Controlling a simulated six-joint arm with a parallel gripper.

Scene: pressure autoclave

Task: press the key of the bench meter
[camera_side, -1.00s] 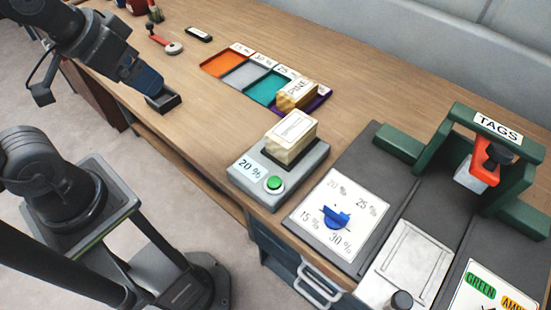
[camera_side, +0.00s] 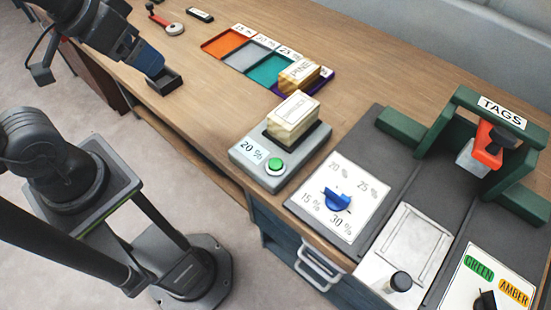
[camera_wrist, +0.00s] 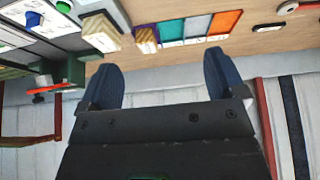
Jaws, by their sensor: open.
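The bench meter (camera_side: 250,160) is a grey box near the bench's front edge, with "20 %" on its display. Its round green key (camera_side: 275,166) is uncovered, at the front right of its top. A pale wood block (camera_side: 293,116) rests on the meter's dark plate. There, the green key (camera_wrist: 63,6) shows at the top left.
Orange, grey, teal and purple bays (camera_side: 268,68) lie behind the meter; a PINE block (camera_side: 299,74) sits on the purple one. Right of the meter are a blue-knob dial panel (camera_side: 345,185) and a green TAGS frame (camera_side: 415,128).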

